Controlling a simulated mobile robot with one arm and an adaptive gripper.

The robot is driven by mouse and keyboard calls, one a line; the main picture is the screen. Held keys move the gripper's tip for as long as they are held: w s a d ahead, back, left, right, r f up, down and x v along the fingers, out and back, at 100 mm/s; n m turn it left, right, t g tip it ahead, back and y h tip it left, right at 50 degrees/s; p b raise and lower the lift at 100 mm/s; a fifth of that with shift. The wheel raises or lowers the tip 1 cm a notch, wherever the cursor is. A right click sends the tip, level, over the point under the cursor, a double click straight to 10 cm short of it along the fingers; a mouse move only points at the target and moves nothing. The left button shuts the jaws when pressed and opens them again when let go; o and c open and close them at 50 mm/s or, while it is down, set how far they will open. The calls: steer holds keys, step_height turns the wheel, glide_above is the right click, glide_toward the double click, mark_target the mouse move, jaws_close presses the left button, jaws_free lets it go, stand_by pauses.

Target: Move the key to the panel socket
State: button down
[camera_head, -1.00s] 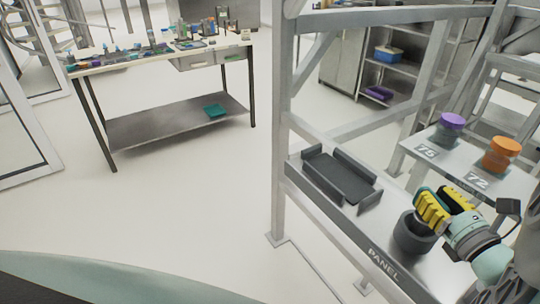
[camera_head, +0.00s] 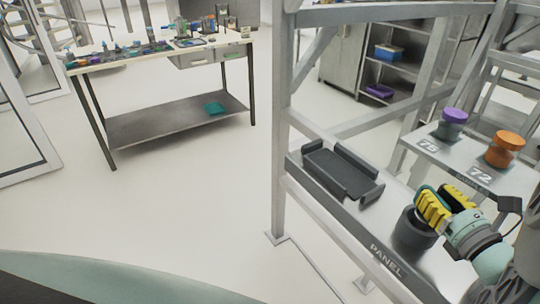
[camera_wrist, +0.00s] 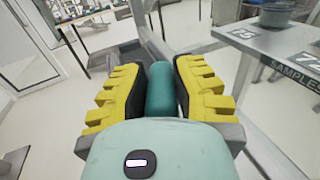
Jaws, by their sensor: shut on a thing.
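My gripper (camera_head: 442,203) has yellow ribbed fingers and is just above and beside a dark grey round socket (camera_head: 414,232) on the shelf marked PANEL (camera_head: 385,262). In the wrist view, the fingers (camera_wrist: 160,90) are shut on a dark teal cylinder, which I take to be the key (camera_wrist: 160,75). In the head view the key is mostly hidden by the fingers. The front finger overlaps the socket's rim in the picture; I cannot tell whether anything touches it.
A dark tray-like holder (camera_head: 342,172) sits left of the socket on the same shelf. A metal frame post (camera_head: 283,130) rises at the left. A cluttered workbench (camera_head: 160,58) is farther back.

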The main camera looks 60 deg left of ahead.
steer(key=shift+c, duration=0.8)
jaws_free()
steer(key=shift+r+p, duration=1.9)
steer(key=shift+r, duration=2.65)
